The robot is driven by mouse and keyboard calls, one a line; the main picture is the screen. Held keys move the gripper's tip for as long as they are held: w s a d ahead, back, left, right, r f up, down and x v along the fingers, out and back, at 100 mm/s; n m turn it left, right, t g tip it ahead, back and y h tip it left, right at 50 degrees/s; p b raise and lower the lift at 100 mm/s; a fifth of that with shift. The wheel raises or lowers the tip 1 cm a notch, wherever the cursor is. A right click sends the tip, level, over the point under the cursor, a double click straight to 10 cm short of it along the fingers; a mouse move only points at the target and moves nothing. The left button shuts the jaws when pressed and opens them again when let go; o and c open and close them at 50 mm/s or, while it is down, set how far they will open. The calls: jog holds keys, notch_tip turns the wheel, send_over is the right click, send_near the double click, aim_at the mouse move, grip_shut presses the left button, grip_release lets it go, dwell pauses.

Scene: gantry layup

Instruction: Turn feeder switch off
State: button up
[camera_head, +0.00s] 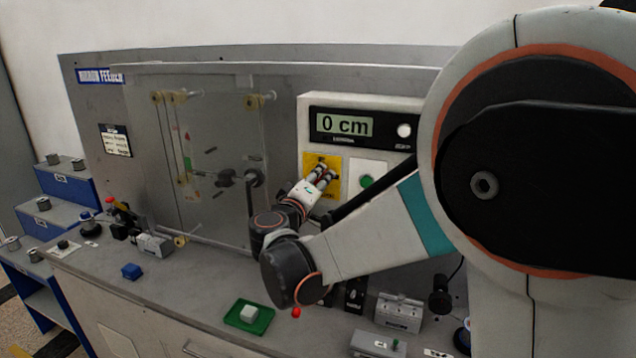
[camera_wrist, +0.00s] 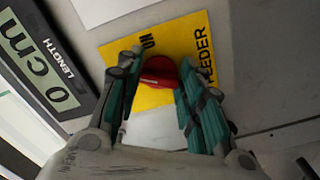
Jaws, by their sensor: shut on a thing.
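The feeder switch is a red rotary knob (camera_wrist: 158,70) on a yellow plate (camera_wrist: 185,35) lettered FEEDER and ON. In the head view the yellow plate (camera_head: 309,160) is on the panel under the length display, and the knob is hidden there by my gripper. My gripper (camera_head: 328,172) reaches to the plate from the front. In the wrist view the fingers of my gripper (camera_wrist: 158,88) stand on either side of the red knob, shut on it. The knob's pointer position cannot be made out.
The length display (camera_head: 345,125) reads 0 cm. A green button (camera_head: 366,181) is right of the yellow plate. A clear guard (camera_head: 220,190) over rollers stands to the left. On the bench are a green tray (camera_head: 232,318) with a white block and a blue block (camera_head: 131,271).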

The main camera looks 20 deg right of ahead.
jog(key=n, duration=0.6)
jog(key=shift+r, duration=0.1)
jog(key=shift+n, duration=0.3)
dwell(0.3)
jog(key=o, duration=1.1)
jog(key=shift+c, duration=0.2)
